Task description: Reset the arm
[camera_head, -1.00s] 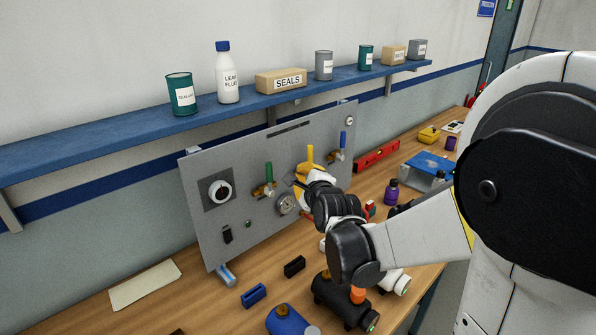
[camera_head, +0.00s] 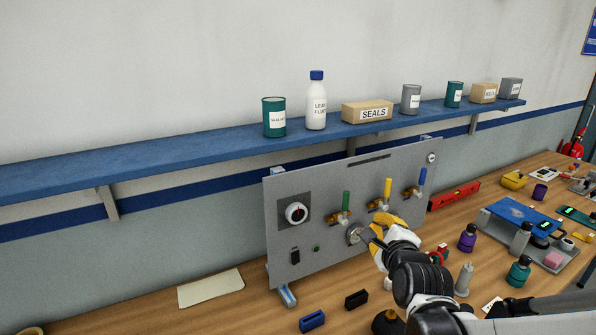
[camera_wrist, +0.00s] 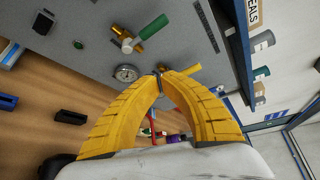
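My gripper (camera_head: 384,236) has yellow fingers and hangs in front of the lower right part of the grey panel, below the yellow-handled valve (camera_head: 386,190). In the wrist view the fingertips (camera_wrist: 160,72) come together, with nothing clear held between them. My arm reaches in from the lower right of the head view. The panel (camera_head: 330,235) carries a green-handled valve (camera_head: 345,205), a blue-handled valve (camera_head: 420,180), a round dial (camera_head: 297,213) and a gauge (camera_head: 355,235), which sits close beside the fingers. In the wrist view the gauge (camera_wrist: 126,73) is left of the fingertips.
A blue shelf (camera_head: 180,152) above the panel holds cans, a white bottle (camera_head: 316,100) and a SEALS box (camera_head: 367,112). The wooden bench holds a blue block (camera_head: 312,321), a black block (camera_head: 356,299), a purple bottle (camera_head: 467,238), a red level (camera_head: 455,195) and a tray stand.

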